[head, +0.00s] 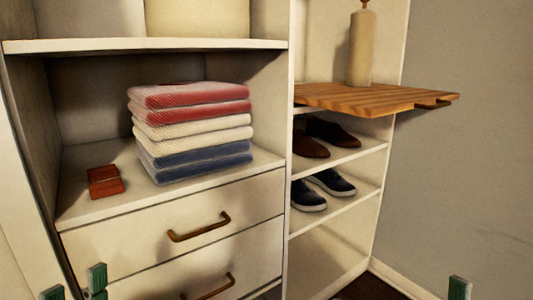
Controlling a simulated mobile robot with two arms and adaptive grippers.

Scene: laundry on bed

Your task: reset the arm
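My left gripper (75,284) shows at the bottom left, in front of the drawers. Its two green-padded fingertips are apart, with nothing seen between them. My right gripper (460,288) shows only as one green-padded fingertip at the bottom right, in front of the grey wall. The rest of it is out of the frame, so I cannot tell whether it is open. Neither visible part appears to touch the shelves or the clothes.
A wardrobe shelf (90,211) holds a stack of folded red, cream and blue cloths (192,130) and a small red-brown item (104,182). Drawers are below. A wooden board (375,97) juts out at right with a beige bottle (360,50), above shoes (330,181).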

